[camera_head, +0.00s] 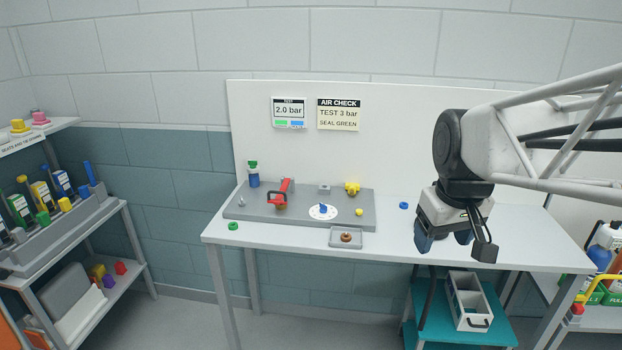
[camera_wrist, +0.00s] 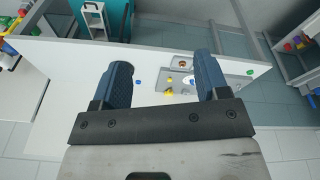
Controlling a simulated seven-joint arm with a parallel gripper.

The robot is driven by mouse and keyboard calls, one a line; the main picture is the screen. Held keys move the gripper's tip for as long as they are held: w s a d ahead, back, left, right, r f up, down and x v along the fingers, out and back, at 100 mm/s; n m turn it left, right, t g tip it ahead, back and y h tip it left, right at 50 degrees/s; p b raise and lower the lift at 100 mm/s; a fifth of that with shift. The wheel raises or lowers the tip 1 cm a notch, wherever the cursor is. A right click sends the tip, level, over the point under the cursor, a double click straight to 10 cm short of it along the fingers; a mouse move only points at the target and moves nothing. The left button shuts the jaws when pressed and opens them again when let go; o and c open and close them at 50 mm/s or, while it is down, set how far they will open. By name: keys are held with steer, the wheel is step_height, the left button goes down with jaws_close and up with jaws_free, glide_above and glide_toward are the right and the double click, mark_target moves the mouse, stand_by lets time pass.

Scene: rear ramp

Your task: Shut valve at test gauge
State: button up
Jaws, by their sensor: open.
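A grey board (camera_head: 300,222) lies on the white table and carries several fittings. A valve with a red handle (camera_head: 284,188) stands on its left-middle part; its exact handle angle is too small to tell. A display marked TEST (camera_head: 289,112) on the back panel reads 2.0 bar. A white disc with a blue knob (camera_head: 323,211) sits on the board. My gripper (camera_head: 443,240) is open and empty, over the table's right part, well right of the board. In the wrist view my gripper's fingers (camera_wrist: 165,72) are wide apart, and part of the board shows beyond them.
A sign reading "AIR CHECK, TEST 3 bar, SEAL GREEN" (camera_head: 339,114) hangs beside the display. A green-capped blue bottle (camera_head: 253,174) and yellow fitting (camera_head: 352,188) stand at the board. A green ring (camera_head: 233,226), blue ring (camera_head: 403,205) and small tray (camera_head: 346,242) lie around it.

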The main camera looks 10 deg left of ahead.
steer(key=w+a+r+n, duration=0.25)
steer(key=w+a, duration=0.25)
steer(key=w, duration=0.4)
steer(key=w+a+r+n, duration=0.1)
steer(key=w+a+n, duration=0.3)
steer(key=w, duration=0.6)
steer(key=n+g, duration=0.2)
steer(key=n, duration=1.1)
glide_above(242, 201)
steer(key=w, duration=0.2)
step_height(242, 201, down, 23)
steer(key=shift+s+a+f, duration=0.1)
steer(key=shift+a+f, duration=0.05)
steer(key=shift+a, duration=0.25)
steer(key=shift+f, duration=0.1)
steer(key=shift+f, duration=3.85)
steer(key=c, duration=0.9)
